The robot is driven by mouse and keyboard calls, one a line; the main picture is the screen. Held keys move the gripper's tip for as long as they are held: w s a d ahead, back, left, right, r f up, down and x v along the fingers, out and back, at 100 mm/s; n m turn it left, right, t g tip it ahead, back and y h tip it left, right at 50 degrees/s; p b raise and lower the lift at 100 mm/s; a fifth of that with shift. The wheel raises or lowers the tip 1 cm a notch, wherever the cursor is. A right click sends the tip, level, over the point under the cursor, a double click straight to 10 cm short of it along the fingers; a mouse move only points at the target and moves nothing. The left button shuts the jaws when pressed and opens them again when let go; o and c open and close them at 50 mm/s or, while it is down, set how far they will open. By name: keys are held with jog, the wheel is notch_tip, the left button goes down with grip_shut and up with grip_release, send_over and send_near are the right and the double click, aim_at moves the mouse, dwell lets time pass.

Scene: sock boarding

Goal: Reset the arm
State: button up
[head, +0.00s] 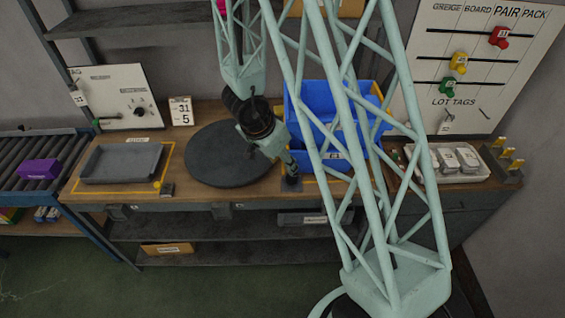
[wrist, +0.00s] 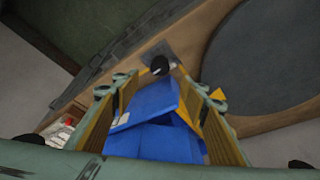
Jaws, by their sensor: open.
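My gripper (wrist: 163,95) is open and empty, its two yellow-padded fingers spread apart in the wrist view. In the head view my gripper (head: 287,158) hangs over the workbench, between the dark round turntable and the blue bins. My pale green lattice arm crosses the middle of the head view and hides part of the bins. In the wrist view the blue bin (wrist: 155,100) shows between and beyond the fingers; I cannot tell the exact gap.
The round turntable (head: 228,158) lies left of my gripper, with a grey tray (head: 122,162) further left. Blue bins (head: 310,108) stand just right. A small dark post on a plate (head: 291,184) is close below. A white tray (head: 448,164) lies far right.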

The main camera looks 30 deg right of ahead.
dwell(0.5)
jog(key=w+a+r+n+t+y+b, duration=0.25)
jog(key=w+a+r+y, duration=0.2)
jog(key=a+r, duration=0.7)
jog(key=s+a+r+n+t+y+b, duration=0.1)
jog(key=s+a+r+n, duration=0.2)
jog(key=r, duration=0.3)
jog(key=s+a+r+n+t+y, duration=0.1)
jog(key=s+a+r+n, duration=0.15)
jog(key=r, duration=0.45)
jog(key=s+a+r+n+g+b, duration=0.15)
jog(key=s+r+n, duration=0.4)
jog(key=s, duration=0.85)
jog(key=s+d+r+h+b, duration=0.1)
jog(key=s+d, duration=0.2)
jog(key=s, duration=0.4)
jog(key=s+d+r+h+b, duration=0.1)
jog(key=s+d+r, duration=0.1)
jog(key=s, duration=0.6)
jog(key=shift+s+d+n, duration=0.15)
jog(key=shift+d+n, duration=0.2)
jog(key=shift+d, duration=0.2)
jog(key=shift+r, duration=0.1)
jog(key=shift+c, duration=0.5)
